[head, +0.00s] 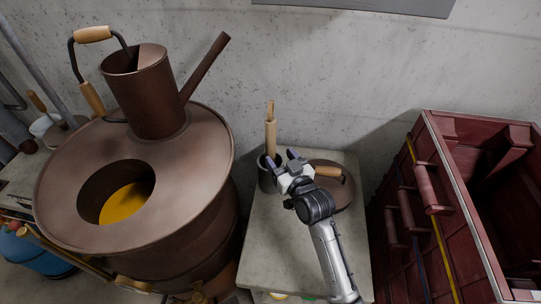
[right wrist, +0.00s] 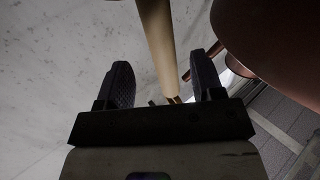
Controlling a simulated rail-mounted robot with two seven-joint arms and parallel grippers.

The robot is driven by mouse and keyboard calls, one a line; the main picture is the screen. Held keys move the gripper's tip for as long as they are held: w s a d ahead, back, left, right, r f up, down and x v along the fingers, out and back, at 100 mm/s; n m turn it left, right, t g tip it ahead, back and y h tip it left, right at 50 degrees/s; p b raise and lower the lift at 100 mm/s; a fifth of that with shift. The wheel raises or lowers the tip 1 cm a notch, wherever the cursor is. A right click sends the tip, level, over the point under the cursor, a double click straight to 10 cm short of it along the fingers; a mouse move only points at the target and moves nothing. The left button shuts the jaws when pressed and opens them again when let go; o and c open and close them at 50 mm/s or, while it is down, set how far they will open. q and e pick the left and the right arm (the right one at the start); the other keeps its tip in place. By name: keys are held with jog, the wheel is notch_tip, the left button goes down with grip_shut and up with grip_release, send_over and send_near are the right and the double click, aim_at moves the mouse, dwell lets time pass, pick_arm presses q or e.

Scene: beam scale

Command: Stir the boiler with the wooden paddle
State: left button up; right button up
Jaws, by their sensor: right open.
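The copper-brown boiler (head: 185,205) stands at the left in the head view. Its round opening shows yellow-orange contents (head: 124,203). The wooden paddle (head: 270,135) stands upright in a dark pot (head: 266,184), with its lower part hidden inside. My right gripper (head: 280,158) is open beside the paddle, just above the pot. In the right wrist view the pale wooden shaft (right wrist: 157,40) shows between the two spread fingers (right wrist: 162,80). I cannot tell whether either finger touches it. My left gripper is not in view.
A brown watering can (head: 146,95) with a wooden handle stands on the boiler top. A round brown lid (head: 342,189) with a wooden handle lies on the stone counter (head: 265,245), beside my right gripper. A dark red crate (head: 440,200) stands at the right. A concrete wall is behind.

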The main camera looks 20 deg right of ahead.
aim_at(273, 150)
jog(key=shift+w+a+f, duration=0.1)
jog(key=shift+w+a, duration=0.1)
jog(key=shift+w, duration=1.25)
jog(key=shift+w+a, duration=0.2)
jog(key=shift+w, duration=1.25)
grip_shut()
